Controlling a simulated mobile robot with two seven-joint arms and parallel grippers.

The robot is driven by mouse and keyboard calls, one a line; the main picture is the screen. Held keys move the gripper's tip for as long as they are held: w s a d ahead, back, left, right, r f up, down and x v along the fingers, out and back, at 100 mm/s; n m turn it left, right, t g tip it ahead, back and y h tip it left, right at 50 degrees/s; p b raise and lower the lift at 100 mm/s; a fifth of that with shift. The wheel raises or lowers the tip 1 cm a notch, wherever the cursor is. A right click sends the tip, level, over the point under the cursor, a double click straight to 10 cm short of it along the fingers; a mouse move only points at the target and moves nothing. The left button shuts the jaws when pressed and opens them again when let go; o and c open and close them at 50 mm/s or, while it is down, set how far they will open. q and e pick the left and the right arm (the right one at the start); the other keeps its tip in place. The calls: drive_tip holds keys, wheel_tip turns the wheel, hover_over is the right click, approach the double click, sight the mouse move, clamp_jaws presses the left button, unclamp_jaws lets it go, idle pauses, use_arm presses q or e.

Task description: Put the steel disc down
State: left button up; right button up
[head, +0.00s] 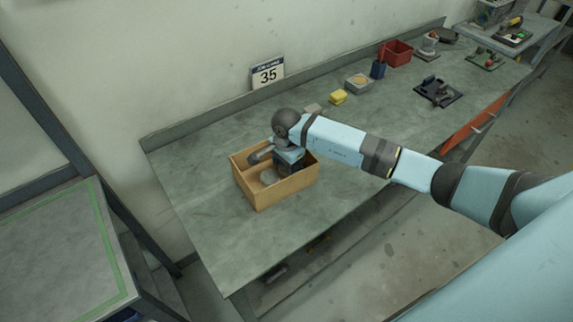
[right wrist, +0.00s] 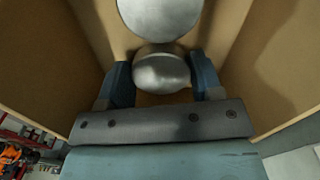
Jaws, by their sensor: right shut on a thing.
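The wooden box (head: 262,198) stands on the near left part of the bench, open at the top. My right gripper (head: 284,172) reaches down into it; its fingertips are hidden in the head view. In the right wrist view my right gripper (right wrist: 162,72) is shut on the steel disc (right wrist: 162,74), a smooth, rounded grey metal piece between its two blue fingers. A second round metal piece (right wrist: 160,15) is just beyond it, inside the box. I cannot tell whether the held disc touches the box floor. My left gripper is not in view.
The box walls (right wrist: 265,65) stand close on both sides of the gripper. A yellow block (head: 338,97), a tan box (head: 358,83), a red bin (head: 398,53) and a black tray (head: 438,92) are farther along the bench. The bench (head: 205,205) is clear left of the box.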

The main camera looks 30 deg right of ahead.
drive_tip(key=shift+f, duration=0.3)
drive_tip(key=shift+f, duration=0.25)
drive_tip(key=o, duration=1.1)
drive_tip(key=shift+r, duration=0.1)
drive_tip(key=shift+o, duration=0.2)
drive_tip(key=shift+r, duration=0.1)
